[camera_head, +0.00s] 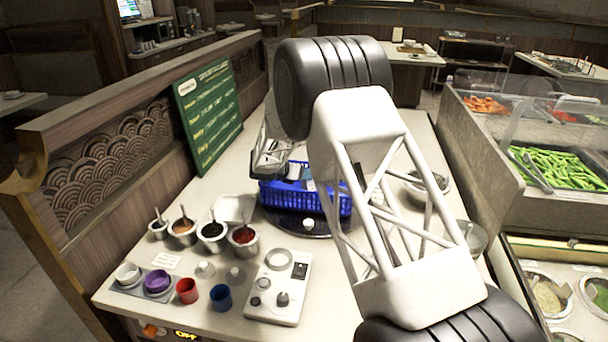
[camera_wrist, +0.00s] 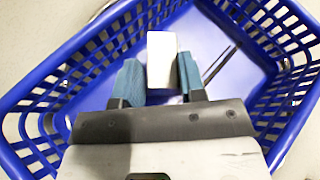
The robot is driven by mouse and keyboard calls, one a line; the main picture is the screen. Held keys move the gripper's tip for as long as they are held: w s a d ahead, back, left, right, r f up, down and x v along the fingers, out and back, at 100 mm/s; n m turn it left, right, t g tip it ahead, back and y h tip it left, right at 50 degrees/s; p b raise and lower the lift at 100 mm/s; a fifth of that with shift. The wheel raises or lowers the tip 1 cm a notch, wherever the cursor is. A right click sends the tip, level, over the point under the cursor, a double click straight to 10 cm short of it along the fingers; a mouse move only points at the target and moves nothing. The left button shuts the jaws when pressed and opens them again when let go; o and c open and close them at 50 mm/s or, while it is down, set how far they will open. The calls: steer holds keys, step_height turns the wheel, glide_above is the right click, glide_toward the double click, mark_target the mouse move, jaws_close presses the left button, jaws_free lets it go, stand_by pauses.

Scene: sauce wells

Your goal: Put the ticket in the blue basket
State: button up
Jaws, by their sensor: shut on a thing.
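The blue basket (camera_head: 335,207) stands on the table, partly hidden behind my arm in the head view. In the wrist view its slatted wall (camera_wrist: 270,100) surrounds my gripper (camera_wrist: 158,80). The teal fingers are shut on a small white block-like piece, which I take to be the ticket (camera_wrist: 162,50). The ticket is held over the basket's inside; whether it touches the floor of the basket I cannot tell. In the head view the fingers are within the basket's outline and the ticket is hard to make out.
The basket is on a dark round base (camera_head: 285,222). Several sauce cups with spoons, including a red sauce cup (camera_head: 243,240), stand in front-left. A white panel with knobs (camera_head: 280,290), a red cup (camera_head: 187,290) and a blue cup (camera_head: 221,297) are nearer. A green menu board (camera_head: 210,112) stands at left.

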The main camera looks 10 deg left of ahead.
steer(key=shift+f, duration=0.5)
steer(key=o, duration=0.9)
steer(key=shift+r, duration=0.5)
steer(key=v, duration=1.2)
steer(key=shift+r, duration=0.1)
